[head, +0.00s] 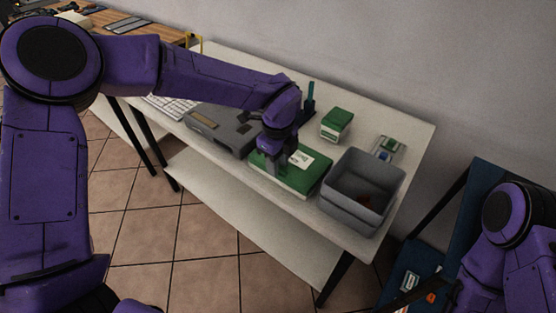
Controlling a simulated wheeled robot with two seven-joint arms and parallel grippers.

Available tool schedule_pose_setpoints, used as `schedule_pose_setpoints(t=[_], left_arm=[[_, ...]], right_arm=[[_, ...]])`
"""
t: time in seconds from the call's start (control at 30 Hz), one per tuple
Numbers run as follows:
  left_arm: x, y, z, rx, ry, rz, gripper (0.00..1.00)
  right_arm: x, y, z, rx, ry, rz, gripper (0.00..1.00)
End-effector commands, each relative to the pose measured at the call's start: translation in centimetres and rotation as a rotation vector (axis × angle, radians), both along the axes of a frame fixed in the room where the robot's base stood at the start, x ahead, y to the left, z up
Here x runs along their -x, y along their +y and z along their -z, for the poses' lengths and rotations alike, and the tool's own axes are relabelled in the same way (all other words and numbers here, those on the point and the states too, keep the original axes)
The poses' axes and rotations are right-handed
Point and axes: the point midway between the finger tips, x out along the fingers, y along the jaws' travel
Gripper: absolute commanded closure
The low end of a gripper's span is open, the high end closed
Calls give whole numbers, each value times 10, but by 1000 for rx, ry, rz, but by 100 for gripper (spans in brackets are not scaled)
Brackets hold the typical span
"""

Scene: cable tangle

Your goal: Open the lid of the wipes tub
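A low green box with a white label (312,158) lies near the front edge of the white table and looks like the wipes tub. Its lid looks closed, but my gripper hides part of its top. My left gripper (273,165) points down at the left part of this box, at or just above its top. I cannot tell whether it touches, or how far its fingers are apart. My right arm (510,215) shows at the lower right; its gripper is not in view.
A grey bin (345,200) with something reddish inside stands just right of the green box. A smaller green and white box (337,124) stands behind. A grey case (212,128) and a white keyboard (172,104) lie to the left. The white table (405,140) has some bare room at the back right.

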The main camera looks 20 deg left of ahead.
Motion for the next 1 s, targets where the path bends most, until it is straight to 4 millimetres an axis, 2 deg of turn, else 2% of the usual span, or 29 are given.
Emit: schedule_pose_setpoints(t=[0.2,0.27,0.3,0.33,1.0], left_arm=[[0,0,1,0,0,1,65],[0,0,1,0,0,1,81],[0,0,1,-1,0,1,94],[0,0,1,-1,0,1,100],[0,0,1,-1,0,1,100]], right_arm=[[0,0,0,0,0,0,0],[0,0,0,0,0,0,0],[0,0,0,0,0,0,0],[0,0,0,0,0,0,0],[0,0,0,0,0,0,0]])
